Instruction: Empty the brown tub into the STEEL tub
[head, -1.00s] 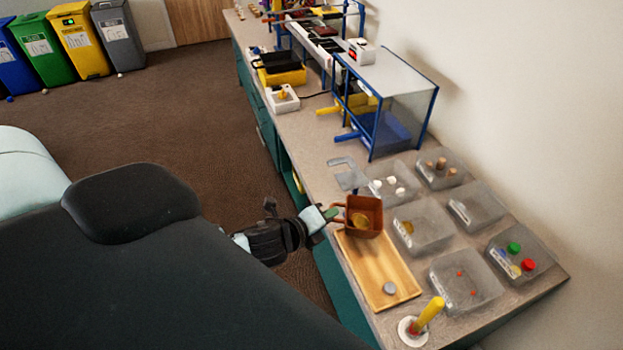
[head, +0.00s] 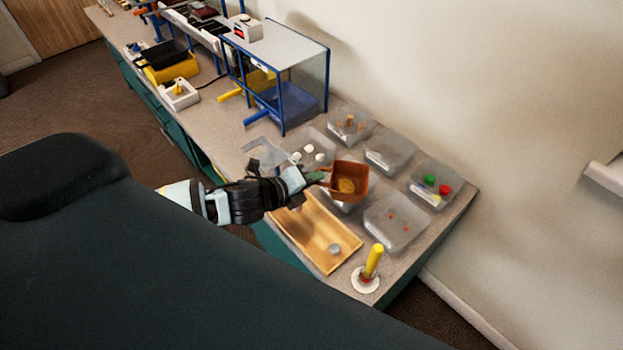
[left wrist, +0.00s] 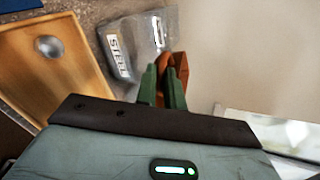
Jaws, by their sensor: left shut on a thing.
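My left gripper (head: 318,177) is shut on the brown tub (head: 361,171) by its handle side. The brown tub is held above the clear tubs, its opening facing up toward the head camera, with something yellowish (head: 346,186) inside. In the left wrist view the fingers (left wrist: 162,90) are closed on the brown tub (left wrist: 179,68). A clear tub (left wrist: 138,28) labelled STEEL lies just beyond and left of the fingers there. Labels are too small in the head view to tell which tub is STEEL. My right gripper is not in view.
A wooden tray (head: 314,235) with a grey disc (head: 334,249) lies at the bench front. Clear tubs, one with red bits (head: 398,238), stand behind it. A yellow-handled thing on a white base (head: 367,279) stands near the right. A blue-framed case (head: 283,65) stands further left.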

